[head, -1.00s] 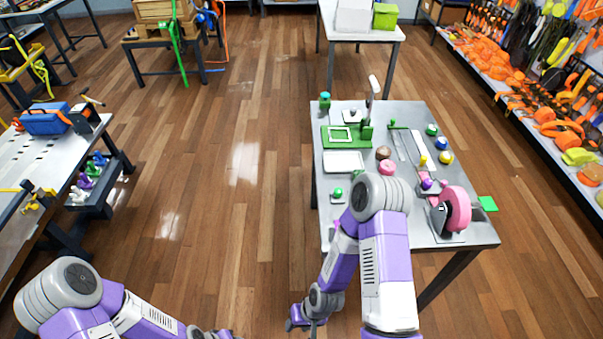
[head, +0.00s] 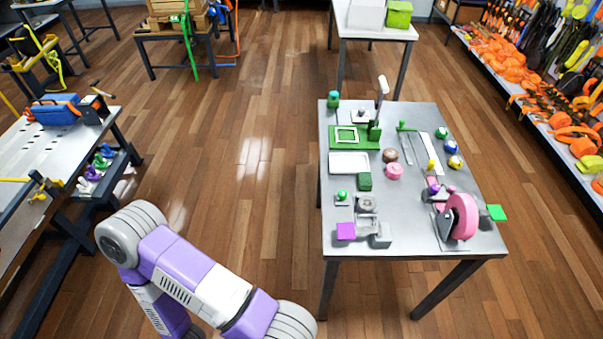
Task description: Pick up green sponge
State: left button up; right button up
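A small dark green block (head: 365,181), which looks like the green sponge, lies on the grey table (head: 300,0) at the right, just below a white tray. My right arm and gripper are out of frame. Nothing of mine touches the table items.
A white tray (head: 349,163), a green frame board (head: 346,136), a pink tape roll (head: 462,216), a purple square (head: 346,231) and a grey device (head: 367,222) crowd the table. Open wooden floor (head: 240,190) lies to its left.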

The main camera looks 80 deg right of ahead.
aim_at(364, 180)
jog(key=u, duration=0.2)
jog(key=k, duration=1.35)
jog(key=z, duration=0.85)
